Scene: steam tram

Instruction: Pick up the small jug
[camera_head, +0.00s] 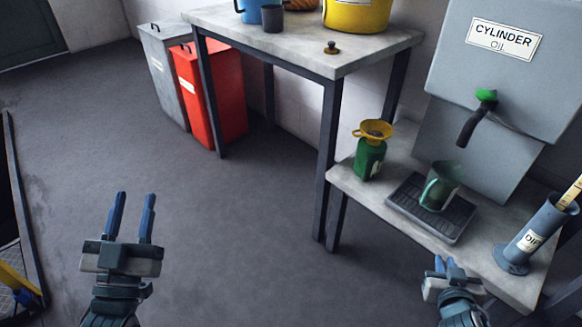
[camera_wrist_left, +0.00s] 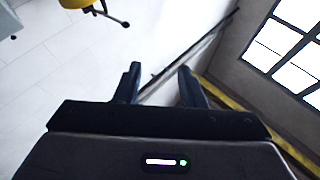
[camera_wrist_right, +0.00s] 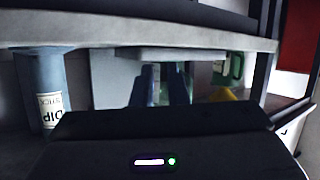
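My left gripper (camera_head: 134,195) is open and empty over bare floor at the left.
A green can with a yellow funnel (camera_head: 368,155) stands left of the tray. A grey dipstick holder (camera_head: 533,240) stands at the right near edge. The oil tank (camera_head: 505,70) is behind. A taller table (camera_head: 300,46) stands at the back left.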

